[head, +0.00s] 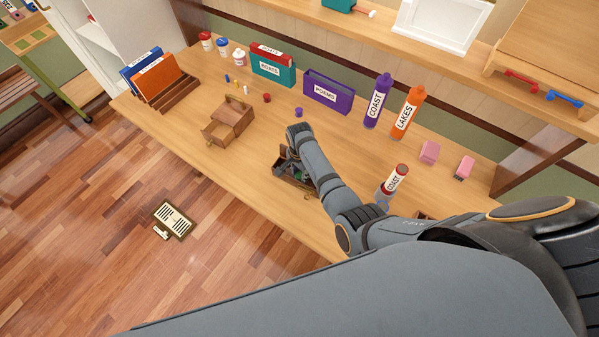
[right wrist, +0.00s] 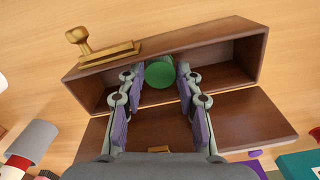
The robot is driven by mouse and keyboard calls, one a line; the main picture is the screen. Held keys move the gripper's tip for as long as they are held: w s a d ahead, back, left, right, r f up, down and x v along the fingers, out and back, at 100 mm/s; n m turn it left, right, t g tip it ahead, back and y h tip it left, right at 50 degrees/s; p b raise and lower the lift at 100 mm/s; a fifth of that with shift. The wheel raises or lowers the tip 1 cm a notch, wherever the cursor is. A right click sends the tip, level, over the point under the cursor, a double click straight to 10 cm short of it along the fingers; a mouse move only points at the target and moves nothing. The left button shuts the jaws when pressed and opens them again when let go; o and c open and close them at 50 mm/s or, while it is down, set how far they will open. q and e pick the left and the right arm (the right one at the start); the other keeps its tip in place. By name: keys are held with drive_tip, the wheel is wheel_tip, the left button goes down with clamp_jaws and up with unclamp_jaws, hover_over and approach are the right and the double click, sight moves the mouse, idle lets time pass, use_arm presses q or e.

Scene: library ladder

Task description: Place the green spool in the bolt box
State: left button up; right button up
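The green spool (right wrist: 159,72) shows in the right wrist view between the fingertips of my right gripper (right wrist: 161,80), at the open wooden bolt box (right wrist: 230,78). The fingers, with purple pads, stand apart, and narrow gaps seem to show on both sides of the spool. The spool overlaps the far wall of the box; whether it rests on the floor of the box is hard to tell. In the head view my right gripper (head: 292,158) is over the box (head: 284,181), hiding much of it. My left gripper is not in view.
An open wooden drawer box (head: 229,122), a purple spool (head: 298,112) and a red spool (head: 267,98) stand on the desk. The desk's front edge is close.

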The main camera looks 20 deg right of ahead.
drive_tip(key=shift+o, duration=1.3)
wheel_tip(320, 180, up, 9)
drive_tip(key=p, duration=0.8)
wheel_tip(320, 180, up, 4)
hover_over(299, 175)
drive_tip(key=shift+r, duration=0.1)
drive_tip(key=shift+s, duration=0.1)
